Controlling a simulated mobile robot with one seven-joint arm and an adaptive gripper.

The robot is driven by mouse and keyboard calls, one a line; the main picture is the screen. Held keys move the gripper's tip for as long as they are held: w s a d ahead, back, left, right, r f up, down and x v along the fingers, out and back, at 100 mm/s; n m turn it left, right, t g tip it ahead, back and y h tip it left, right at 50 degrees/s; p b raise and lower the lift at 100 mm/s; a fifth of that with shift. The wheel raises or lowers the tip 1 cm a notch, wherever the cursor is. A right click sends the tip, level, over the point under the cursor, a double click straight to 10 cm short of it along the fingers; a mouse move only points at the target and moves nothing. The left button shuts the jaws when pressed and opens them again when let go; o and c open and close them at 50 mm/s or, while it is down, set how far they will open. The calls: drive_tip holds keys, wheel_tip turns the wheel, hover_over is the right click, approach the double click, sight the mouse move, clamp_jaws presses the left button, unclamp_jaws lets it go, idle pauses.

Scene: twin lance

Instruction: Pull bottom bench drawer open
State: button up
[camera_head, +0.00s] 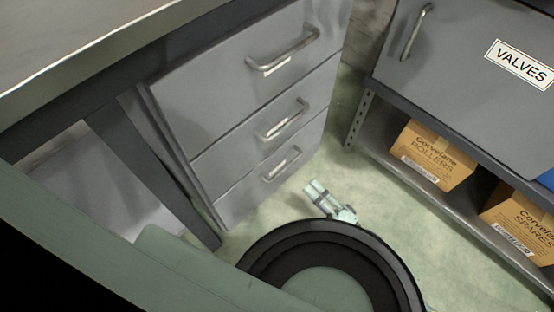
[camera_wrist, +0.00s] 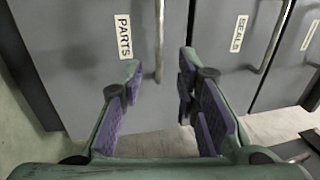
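The bottom bench drawer (camera_head: 262,182) is a grey front, lowest of three in the bench, and looks flush with those above. Its bar handle (camera_head: 281,163) runs across the front. In the wrist view, turned on its side, a drawer front labelled PARTS (camera_wrist: 90,60), apparently this one, has its handle (camera_wrist: 159,40) ahead of and between the fingers. My gripper (camera_head: 314,190) is low, just right of the bottom drawer; it also shows in the wrist view (camera_wrist: 160,72). Its fingers are spread and empty, and seem short of the handle.
The middle drawer (camera_head: 240,140) and top drawer (camera_head: 225,85) are above. A bench leg (camera_head: 150,165) stands at left. A shelf unit at right holds a ROLLERS box (camera_head: 432,157) and a SPARES box (camera_head: 520,222), below a VALVES cabinet front (camera_head: 455,60). Floor (camera_head: 425,240) between is clear.

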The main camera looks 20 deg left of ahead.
sight(287, 165)
drive_tip(key=x, duration=1.1)
drive_tip(key=shift+c, duration=0.3)
clamp_jaws()
idle(0.4)
